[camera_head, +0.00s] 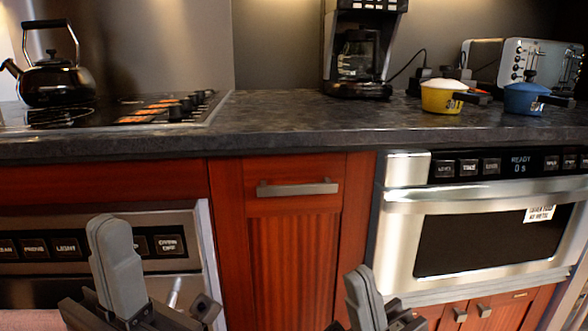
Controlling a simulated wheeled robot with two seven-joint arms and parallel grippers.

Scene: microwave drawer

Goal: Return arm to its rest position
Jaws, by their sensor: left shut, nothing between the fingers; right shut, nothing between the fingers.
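My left gripper (118,262) is at the lower left, in front of the oven panel. It is shut and holds nothing. My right gripper (366,296) is at the bottom edge, right of the middle, in front of the lower cabinet. It is also shut and empty. Both show only in part, and the rest of each arm is mostly out of frame. The microwave drawer (400,245) at the right is closed, and its display reads ready. Neither gripper appears to be touching anything.
The dark countertop (270,118) runs across the scene. On it stand a black kettle (58,82), a coffee maker (358,60), a yellow pot (441,98), a blue pot (522,99) and a toaster (525,58). The cabinet handle (297,187) and microwave handle (480,196) stick out.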

